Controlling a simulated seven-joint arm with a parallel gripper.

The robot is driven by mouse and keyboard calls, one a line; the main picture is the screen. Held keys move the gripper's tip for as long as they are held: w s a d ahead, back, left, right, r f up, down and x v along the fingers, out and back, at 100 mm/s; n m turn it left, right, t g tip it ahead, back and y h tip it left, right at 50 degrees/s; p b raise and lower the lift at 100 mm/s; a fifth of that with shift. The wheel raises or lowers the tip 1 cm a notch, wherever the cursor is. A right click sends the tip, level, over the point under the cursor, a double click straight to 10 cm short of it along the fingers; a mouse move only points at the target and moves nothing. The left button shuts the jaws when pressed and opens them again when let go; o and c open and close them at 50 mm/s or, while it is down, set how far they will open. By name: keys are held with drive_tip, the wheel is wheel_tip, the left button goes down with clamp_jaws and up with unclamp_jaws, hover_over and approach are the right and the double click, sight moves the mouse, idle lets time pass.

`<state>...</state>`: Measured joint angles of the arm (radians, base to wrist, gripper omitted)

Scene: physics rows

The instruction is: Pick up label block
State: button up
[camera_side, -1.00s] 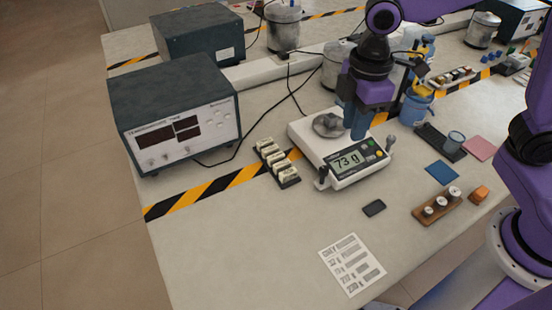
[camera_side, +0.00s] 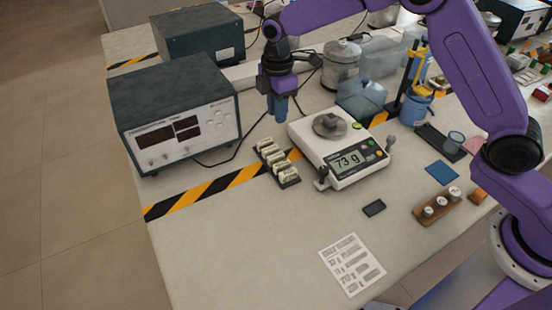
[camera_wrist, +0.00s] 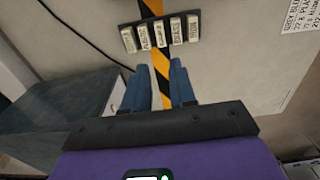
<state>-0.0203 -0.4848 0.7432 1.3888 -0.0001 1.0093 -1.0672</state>
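Several cream label blocks (camera_side: 272,153) with dark lettering stand in a row in a dark rack (camera_side: 291,183), left of the scale. In the wrist view the label blocks (camera_wrist: 160,34) sit ahead of my fingertips; one reads like "BRASS", the others are hard to read. My gripper (camera_side: 278,115) is above the bench, behind the rack in the side view and apart from it. In the wrist view my gripper (camera_wrist: 159,68) has its two blue fingers spread with nothing between them.
A scale (camera_side: 345,160) reading 73 g, with a grey object (camera_side: 328,125) on its pan, stands right of the rack. A temperature unit (camera_side: 175,120) stands left, its black cable trailing nearby. A printed sheet (camera_side: 352,264) lies in front. The bench between sheet and rack is clear.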

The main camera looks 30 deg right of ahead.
hover_over(276, 156)
drive_tip(key=f, duration=0.9)
drive_tip(key=shift+d+f, duration=0.2)
drive_tip(key=shift+f, duration=0.1)
drive_tip(key=shift+a+f, duration=0.2)
drive_tip(key=shift+f, duration=2.5)
clamp_jaws()
